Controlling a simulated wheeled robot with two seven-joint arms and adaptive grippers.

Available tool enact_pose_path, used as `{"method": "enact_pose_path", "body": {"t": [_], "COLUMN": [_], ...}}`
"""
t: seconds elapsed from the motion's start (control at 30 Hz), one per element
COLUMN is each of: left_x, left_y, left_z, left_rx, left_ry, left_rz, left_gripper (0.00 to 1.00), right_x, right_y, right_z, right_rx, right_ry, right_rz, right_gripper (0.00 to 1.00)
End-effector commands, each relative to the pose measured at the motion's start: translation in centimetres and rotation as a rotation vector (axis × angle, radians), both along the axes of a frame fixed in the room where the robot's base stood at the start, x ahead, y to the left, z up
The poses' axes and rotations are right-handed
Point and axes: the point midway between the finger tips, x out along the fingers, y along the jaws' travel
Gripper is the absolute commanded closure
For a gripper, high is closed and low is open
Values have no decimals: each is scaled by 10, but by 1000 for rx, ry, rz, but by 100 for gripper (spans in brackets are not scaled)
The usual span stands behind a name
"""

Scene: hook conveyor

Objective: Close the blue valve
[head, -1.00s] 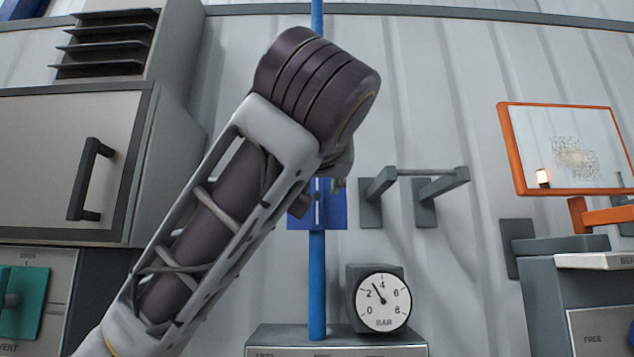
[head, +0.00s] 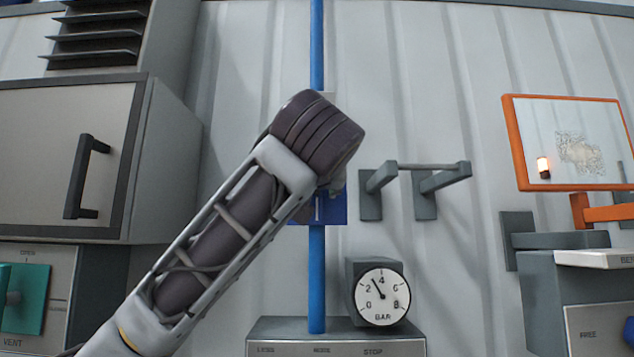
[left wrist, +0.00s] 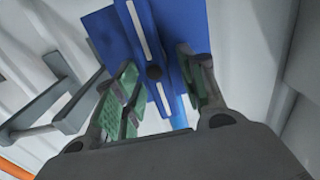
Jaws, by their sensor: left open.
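The blue valve (head: 335,210) is on a blue pipe (head: 317,280) in the middle of the head view, and my left arm hides most of it. In the left wrist view the valve (left wrist: 190,22) shows as a blue plate with a blue handle (left wrist: 139,30) carrying a white stripe and a dark round centre. My left gripper (left wrist: 158,88) is open, its green-padded fingers on either side of the handle. I cannot tell whether they touch it. In the head view my left gripper is mostly hidden behind my forearm. My right gripper is out of view.
A pressure gauge (head: 381,297) stands on a grey box (head: 335,328) below the valve. Grey wall brackets (head: 415,185) stick out right of the pipe. A cabinet (head: 65,150) is at left, with a green vent part (head: 25,300) below. An orange-framed mirror (head: 567,145) is at right.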

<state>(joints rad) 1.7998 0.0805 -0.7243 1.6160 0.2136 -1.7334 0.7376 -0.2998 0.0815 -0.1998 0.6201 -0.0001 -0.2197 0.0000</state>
Motion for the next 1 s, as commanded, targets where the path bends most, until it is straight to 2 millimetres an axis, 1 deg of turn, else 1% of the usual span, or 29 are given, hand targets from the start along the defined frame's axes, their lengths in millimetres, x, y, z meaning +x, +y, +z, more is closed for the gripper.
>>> {"method": "enact_pose_path", "body": {"t": [0.03,0.3,0.37,0.77,1.0], "left_x": [0,0,0,0,0], "left_y": [0,0,0,-1,-2], "left_z": [0,0,0,0,-1], "left_rx": [0,0,0,34,128], "left_ry": [0,0,0,0,1], "left_rz": [0,0,0,0,0], "left_gripper": [59,94,100,100,100], "right_x": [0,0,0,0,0], "right_y": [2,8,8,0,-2], "right_z": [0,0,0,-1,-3], "right_rx": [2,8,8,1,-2], "right_ry": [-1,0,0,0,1], "right_rz": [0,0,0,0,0], "right_gripper": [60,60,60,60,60]}}
